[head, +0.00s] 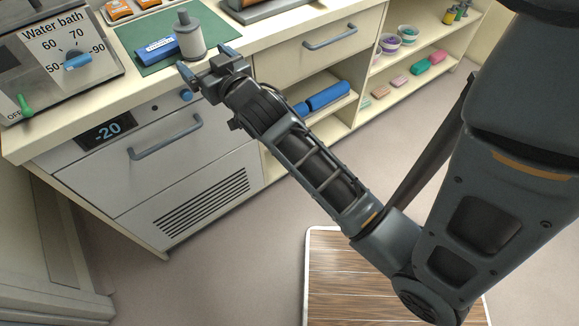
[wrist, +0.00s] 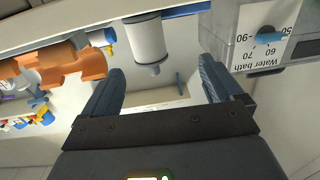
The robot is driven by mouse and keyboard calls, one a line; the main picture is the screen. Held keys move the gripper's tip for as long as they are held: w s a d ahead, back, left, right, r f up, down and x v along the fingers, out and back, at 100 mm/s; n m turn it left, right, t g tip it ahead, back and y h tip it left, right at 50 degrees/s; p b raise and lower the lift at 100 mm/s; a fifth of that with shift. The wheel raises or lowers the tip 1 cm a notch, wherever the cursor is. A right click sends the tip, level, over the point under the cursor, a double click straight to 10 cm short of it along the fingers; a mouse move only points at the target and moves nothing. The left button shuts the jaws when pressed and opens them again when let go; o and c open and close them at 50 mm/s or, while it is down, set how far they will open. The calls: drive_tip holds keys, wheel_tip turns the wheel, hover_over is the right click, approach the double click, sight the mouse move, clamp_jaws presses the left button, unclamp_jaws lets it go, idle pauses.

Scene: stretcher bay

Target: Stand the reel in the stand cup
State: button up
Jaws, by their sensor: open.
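The reel (head: 190,40) is a pale grey-white cylinder with a darker grey knob on top. It stands upright on a green mat (head: 138,66) on the counter. My gripper (head: 207,62) is open and empty, just in front of and slightly right of the reel in the head view. In the wrist view the picture is upside down; the reel (wrist: 148,42) shows beyond the open fingers of my gripper (wrist: 160,66), between their lines, with its knob pointing down. I cannot make out a stand cup for certain.
A blue labelled block (head: 157,50) lies on the mat left of the reel. The water bath (head: 58,55) stands left on the counter. Orange items (wrist: 60,65) lie on the other side. Drawers and open shelves (head: 385,85) are below the counter. The floor is mostly clear.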

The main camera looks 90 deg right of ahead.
drive_tip(key=s+a+f+n+t+y, duration=0.1)
drive_tip(key=s+a+f+n+y, duration=0.2)
drive_tip(key=a, duration=0.8)
drive_tip(key=s+a+f+n+t+y, duration=0.15)
drive_tip(key=s+a+y, duration=0.25)
drive_tip(key=a, duration=0.7)
drive_tip(key=s+a+r+n+y, duration=0.2)
drive_tip(key=s+a+y, duration=0.1)
drive_tip(key=s, duration=0.3)
drive_tip(key=s+a+r+n+y, duration=0.2)
drive_tip(key=s+a, duration=0.4)
drive_tip(key=s, duration=0.1)
drive_tip(key=shift+a+n+y, duration=0.2)
drive_tip(key=shift+n+y, duration=0.15)
drive_tip(key=shift+y, duration=0.05)
drive_tip(key=shift+s+a+r, duration=0.15)
drive_tip(key=shift+s+r, duration=0.1)
drive_tip(key=shift+s, duration=0.05)
